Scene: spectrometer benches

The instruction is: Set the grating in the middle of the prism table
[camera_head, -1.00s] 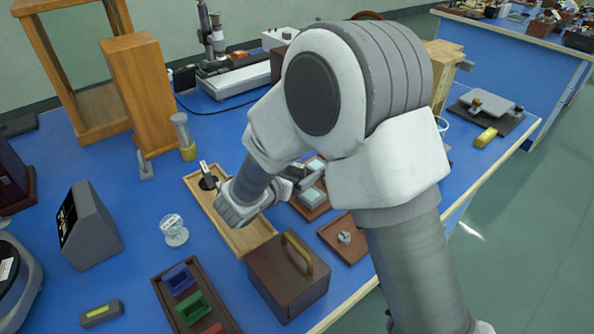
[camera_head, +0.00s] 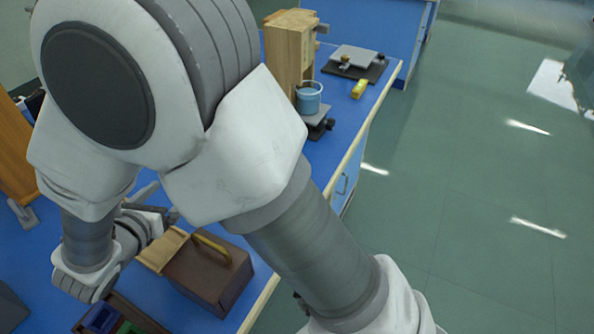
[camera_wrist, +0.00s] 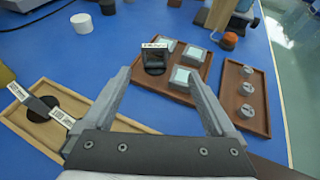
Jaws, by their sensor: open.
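My gripper (camera_wrist: 159,78) is open in the wrist view, with nothing between its fingers. A small upright black piece with a white label (camera_wrist: 154,60), possibly the grating, stands beyond the fingertips at the left of a brown tray (camera_wrist: 179,94). Several pale square plates in dark frames (camera_wrist: 187,79) share that tray. In the head view my gripper (camera_head: 157,205) is partly hidden by my arm, left of the brown box (camera_head: 205,275).
A light wooden tray (camera_wrist: 100,123) with labelled pieces lies left of my gripper. A brown tray with several small metal knobs (camera_wrist: 245,112) is at the right.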

